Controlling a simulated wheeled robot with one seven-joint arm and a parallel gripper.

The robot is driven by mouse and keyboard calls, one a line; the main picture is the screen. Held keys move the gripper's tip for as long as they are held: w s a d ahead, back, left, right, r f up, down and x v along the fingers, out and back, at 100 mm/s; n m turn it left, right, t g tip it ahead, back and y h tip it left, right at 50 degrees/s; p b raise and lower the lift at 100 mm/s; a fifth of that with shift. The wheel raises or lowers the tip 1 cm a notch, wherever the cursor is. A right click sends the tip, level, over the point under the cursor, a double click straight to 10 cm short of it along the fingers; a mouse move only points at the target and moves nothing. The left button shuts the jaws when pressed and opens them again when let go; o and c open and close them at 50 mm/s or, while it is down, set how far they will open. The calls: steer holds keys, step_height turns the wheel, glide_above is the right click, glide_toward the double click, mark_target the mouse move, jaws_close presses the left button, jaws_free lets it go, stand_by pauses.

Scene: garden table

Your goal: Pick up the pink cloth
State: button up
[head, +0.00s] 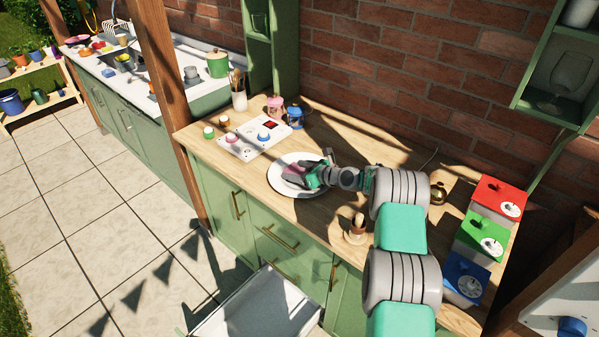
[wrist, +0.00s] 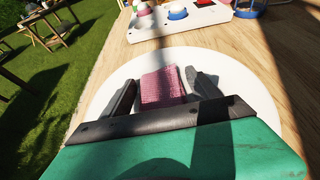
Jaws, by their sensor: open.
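The pink cloth (wrist: 163,86) lies on a round white plate (wrist: 243,81) on the wooden counter. In the wrist view the cloth sits between the two dark fingers of my gripper (wrist: 160,88), with a visible gap on the right side. The fingers are open and low over the plate. In the head view my gripper (head: 310,175) is over the plate (head: 284,187), and only a bit of pink cloth (head: 293,173) shows beside it. The part of the cloth nearest my palm is hidden. I cannot tell whether the fingers touch the plate.
A white panel with knobs (head: 255,139) stands behind the plate, near pink and blue lanterns (head: 295,116). A small wooden pot (head: 356,232) stands right of the plate. Red, green and blue boxes (head: 481,243) line the counter's right end. A pulled-out white drawer (head: 255,306) is below.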

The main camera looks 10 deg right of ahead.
steer(key=shift+w+a+f, duration=0.1)
steer(key=shift+w+a, duration=0.05)
steer(key=shift+c, duration=0.3)
steer(key=c, duration=1.1)
